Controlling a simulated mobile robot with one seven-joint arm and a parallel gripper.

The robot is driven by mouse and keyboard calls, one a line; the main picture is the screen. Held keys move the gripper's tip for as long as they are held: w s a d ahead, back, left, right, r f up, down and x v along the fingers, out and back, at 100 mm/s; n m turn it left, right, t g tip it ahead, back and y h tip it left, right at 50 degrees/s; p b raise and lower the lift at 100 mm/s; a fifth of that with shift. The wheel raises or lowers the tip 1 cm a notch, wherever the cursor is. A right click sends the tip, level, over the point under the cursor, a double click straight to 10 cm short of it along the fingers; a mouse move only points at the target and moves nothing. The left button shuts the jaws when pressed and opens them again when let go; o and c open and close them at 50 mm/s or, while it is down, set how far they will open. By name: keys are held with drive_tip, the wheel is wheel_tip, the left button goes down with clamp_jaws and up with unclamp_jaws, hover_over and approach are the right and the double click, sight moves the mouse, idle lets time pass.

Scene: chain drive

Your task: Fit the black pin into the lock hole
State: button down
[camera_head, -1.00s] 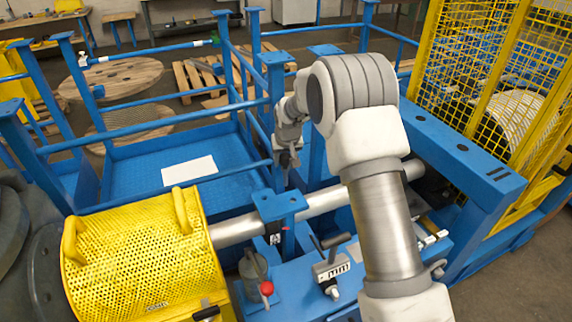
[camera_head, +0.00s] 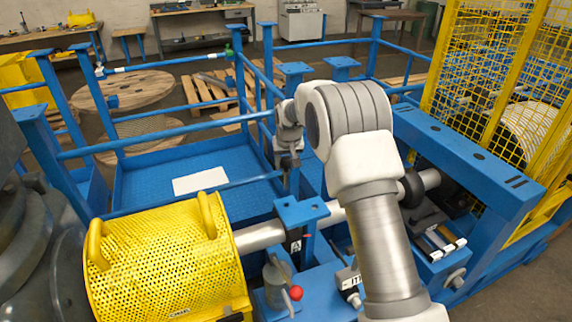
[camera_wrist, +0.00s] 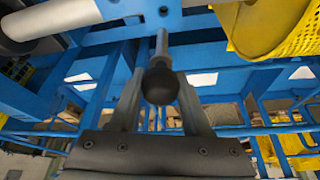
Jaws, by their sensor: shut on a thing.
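The black pin shows in the wrist view as a dark ball knob (camera_wrist: 160,86) with a thin grey shank (camera_wrist: 161,45) pointing up the picture. My gripper (camera_wrist: 160,80) is shut on it, one finger on each side of the knob. A small dark round hole (camera_wrist: 163,11) in a blue beam (camera_wrist: 200,22) lies just beyond the shank's tip; it may be the lock hole. I cannot tell the gap between tip and hole. In the head view my gripper (camera_head: 287,160) is small, left of my forearm, and the pin cannot be made out.
A yellow perforated guard (camera_head: 165,260) and a steel shaft (camera_head: 260,236) lie at the front left. A blue post (camera_head: 302,211) and a red-knobbed lever (camera_head: 296,293) stand near my arm. Blue railings (camera_head: 165,137) surround a platform at the left. A yellow mesh cage (camera_head: 490,75) stands at the right.

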drive_tip(key=b, duration=0.5)
hover_over(285, 201)
drive_tip(key=s, duration=0.1)
drive_tip(key=shift+s+d+f, duration=0.1)
drive_tip(key=shift+d+f, duration=0.05)
drive_tip(key=shift+f, duration=2.7)
drive_tip(key=shift+p, duration=0.3)
drive_tip(key=shift+b, duration=0.5)
drive_tip(key=shift+f+b, duration=2.85)
drive_tip(key=shift+f, duration=1.2)
drive_tip(key=shift+c, duration=1.4)
unclamp_jaws()
drive_tip(key=shift+s, duration=0.1)
drive_tip(key=a+v, duration=0.1)
drive_tip(key=v, duration=1.6)
drive_tip(key=shift+d+r, duration=0.2)
drive_tip(key=shift+d, duration=0.3)
